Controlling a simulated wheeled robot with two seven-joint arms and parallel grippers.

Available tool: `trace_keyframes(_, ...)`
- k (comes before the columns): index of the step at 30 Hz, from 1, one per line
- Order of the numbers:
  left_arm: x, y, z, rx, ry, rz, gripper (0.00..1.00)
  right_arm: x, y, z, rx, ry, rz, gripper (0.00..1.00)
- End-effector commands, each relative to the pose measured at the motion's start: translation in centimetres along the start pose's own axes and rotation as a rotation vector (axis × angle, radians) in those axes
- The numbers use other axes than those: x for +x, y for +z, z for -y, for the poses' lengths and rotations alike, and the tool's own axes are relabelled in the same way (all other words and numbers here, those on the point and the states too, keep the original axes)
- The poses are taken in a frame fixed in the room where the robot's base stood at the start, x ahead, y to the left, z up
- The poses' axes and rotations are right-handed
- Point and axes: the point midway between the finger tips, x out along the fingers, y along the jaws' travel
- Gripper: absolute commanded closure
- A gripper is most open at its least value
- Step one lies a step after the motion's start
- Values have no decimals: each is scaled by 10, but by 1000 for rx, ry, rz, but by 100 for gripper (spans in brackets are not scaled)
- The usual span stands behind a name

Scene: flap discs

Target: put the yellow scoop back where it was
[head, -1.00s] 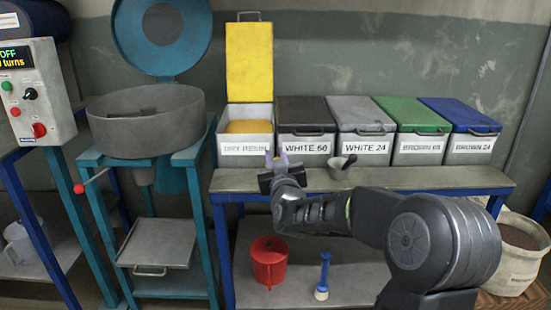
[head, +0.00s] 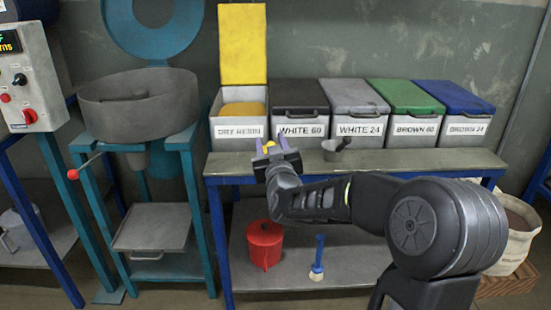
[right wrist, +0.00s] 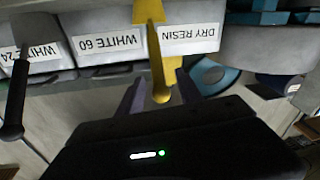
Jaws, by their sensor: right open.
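The yellow scoop (right wrist: 157,50) shows in the right wrist view with its round handle end toward me. In the head view only a small yellow part (head: 269,146) shows between my fingers. My right gripper (head: 271,142) is open at the front of the bench, below the DRY RESIN bin (head: 216,108). In the right wrist view its fingers (right wrist: 158,82) stand on either side of the scoop's handle, with gaps. That bin is open, its yellow lid (head: 243,45) upright, with yellow material inside. My left gripper is not in view.
Closed WHITE 60 (head: 300,92), WHITE 24 (head: 353,95), BROWN 60 (head: 405,96) and BROWN 24 (head: 454,96) bins stand right of it. A grey scoop (head: 333,153) lies on the bench (head: 420,160). A round pan (head: 140,110) on a teal stand is left.

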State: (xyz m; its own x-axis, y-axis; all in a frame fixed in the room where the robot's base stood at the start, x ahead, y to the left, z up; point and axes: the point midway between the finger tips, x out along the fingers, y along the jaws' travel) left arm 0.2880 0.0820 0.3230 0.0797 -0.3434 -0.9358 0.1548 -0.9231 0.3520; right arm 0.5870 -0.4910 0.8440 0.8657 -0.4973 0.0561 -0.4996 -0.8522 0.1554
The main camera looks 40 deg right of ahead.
Motion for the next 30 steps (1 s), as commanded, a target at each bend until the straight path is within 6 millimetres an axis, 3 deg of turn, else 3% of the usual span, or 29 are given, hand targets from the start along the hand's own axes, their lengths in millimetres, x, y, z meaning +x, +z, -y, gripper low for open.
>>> trace_keyframes(9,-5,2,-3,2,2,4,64,-67,-2,0,0,1,-1,58)
trace_keyframes(15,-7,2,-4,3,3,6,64,-94,-1,0,0,0,0,58)
trace_keyframes(30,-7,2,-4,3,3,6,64,-100,0,0,0,0,0,58)
